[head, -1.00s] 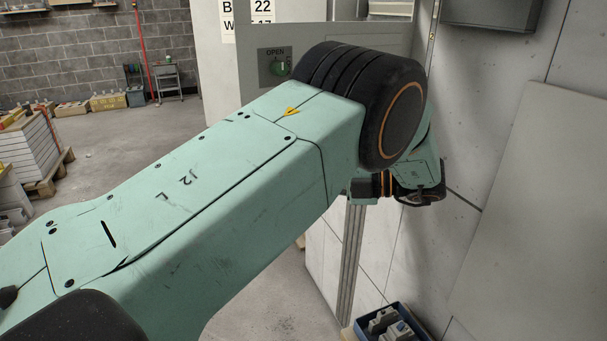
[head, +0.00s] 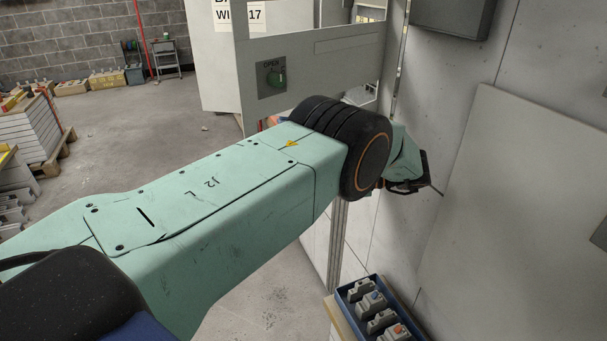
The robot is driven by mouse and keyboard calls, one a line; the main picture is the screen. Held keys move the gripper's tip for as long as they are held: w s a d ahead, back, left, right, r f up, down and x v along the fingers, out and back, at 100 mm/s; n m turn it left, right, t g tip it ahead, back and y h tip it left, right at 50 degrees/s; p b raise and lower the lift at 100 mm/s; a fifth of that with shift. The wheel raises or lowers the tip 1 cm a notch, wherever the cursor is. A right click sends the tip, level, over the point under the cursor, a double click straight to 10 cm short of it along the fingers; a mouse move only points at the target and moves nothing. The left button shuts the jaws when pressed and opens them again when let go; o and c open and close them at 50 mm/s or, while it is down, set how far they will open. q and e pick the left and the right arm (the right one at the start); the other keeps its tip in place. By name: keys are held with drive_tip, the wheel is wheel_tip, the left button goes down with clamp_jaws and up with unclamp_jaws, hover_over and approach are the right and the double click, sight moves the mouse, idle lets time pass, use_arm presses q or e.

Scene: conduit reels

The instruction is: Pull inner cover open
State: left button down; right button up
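The inner cover (head: 330,58) is a grey panel at the top middle of the head view. The dark end of my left gripper (head: 411,186) shows beyond the wrist, right of and below the cover, near the light wall. Its fingers are too hidden to judge, and I see no contact with the cover. My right gripper is out of view.
A blue bin (head: 350,293) of grey parts stands at the bottom right, by the wall. A large pale panel (head: 525,200) leans on the right wall. Stacked slabs on a pallet (head: 52,172) stand at the left. The floor (head: 125,140) between is clear.

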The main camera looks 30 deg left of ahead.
use_arm(q)
drive_tip(key=shift+d+r, duration=0.1)
idle(0.5)
drive_tip(key=c, duration=1.4)
unclamp_jaws()
drive_tip(key=shift+c, duration=0.2)
